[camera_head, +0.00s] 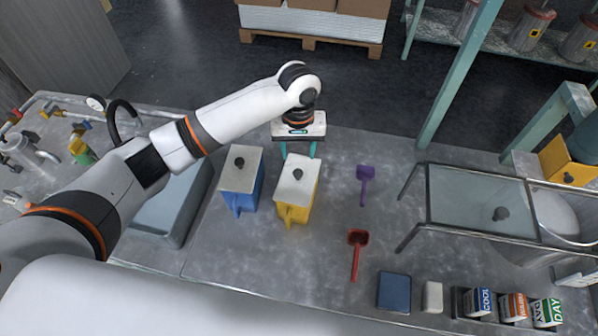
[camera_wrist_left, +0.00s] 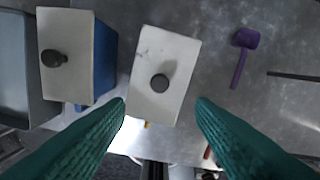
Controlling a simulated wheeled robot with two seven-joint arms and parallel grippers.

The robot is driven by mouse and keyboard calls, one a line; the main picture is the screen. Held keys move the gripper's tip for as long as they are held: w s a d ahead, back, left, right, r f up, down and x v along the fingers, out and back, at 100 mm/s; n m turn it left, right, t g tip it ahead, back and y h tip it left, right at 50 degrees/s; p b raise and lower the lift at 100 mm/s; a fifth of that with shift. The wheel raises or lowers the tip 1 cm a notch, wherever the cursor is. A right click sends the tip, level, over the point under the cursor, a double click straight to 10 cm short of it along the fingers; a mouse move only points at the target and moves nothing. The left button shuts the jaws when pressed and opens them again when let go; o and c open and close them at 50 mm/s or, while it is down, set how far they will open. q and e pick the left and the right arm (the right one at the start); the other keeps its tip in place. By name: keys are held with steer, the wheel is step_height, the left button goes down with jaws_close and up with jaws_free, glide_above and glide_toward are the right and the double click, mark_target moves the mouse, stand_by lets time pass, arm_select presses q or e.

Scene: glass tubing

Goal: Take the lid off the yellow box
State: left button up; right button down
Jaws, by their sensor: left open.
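The yellow box (camera_head: 294,214) stands upright on the grey metal table. Its pale flat lid (camera_head: 306,178) lies on top, with a dark round knob (camera_head: 298,174) in the middle. In the left wrist view the lid (camera_wrist_left: 150,100) and knob (camera_wrist_left: 160,83) show ahead, between the lines of the fingers. My left gripper (camera_head: 298,150) is open and empty, above and just behind the lid's far edge, apart from the knob. Its two teal fingers show large in the left wrist view (camera_wrist_left: 160,105). My right gripper is not in view.
A blue box (camera_head: 235,202) with a similar knobbed lid (camera_head: 240,160) stands close left. A grey-blue basin (camera_head: 172,222) is farther left. A purple scoop (camera_head: 364,182) and red scoop (camera_head: 355,250) lie right. A glass-topped metal rack (camera_head: 470,200) stands beyond them.

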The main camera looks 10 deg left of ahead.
mark_target(298, 172)
arm_select(q)
step_height(298, 172, down, 3)
steer(key=shift+r, duration=0.15)
steer(key=f, duration=0.1)
steer(key=f+p, duration=0.1)
steer(key=f, duration=0.1)
steer(key=shift+w+a+f, duration=0.1)
steer(key=shift+w+f, duration=0.1)
steer(key=shift+f, duration=0.05)
step_height(298, 172, down, 2)
steer(key=shift+f, duration=0.3)
steer(key=c, duration=1.1)
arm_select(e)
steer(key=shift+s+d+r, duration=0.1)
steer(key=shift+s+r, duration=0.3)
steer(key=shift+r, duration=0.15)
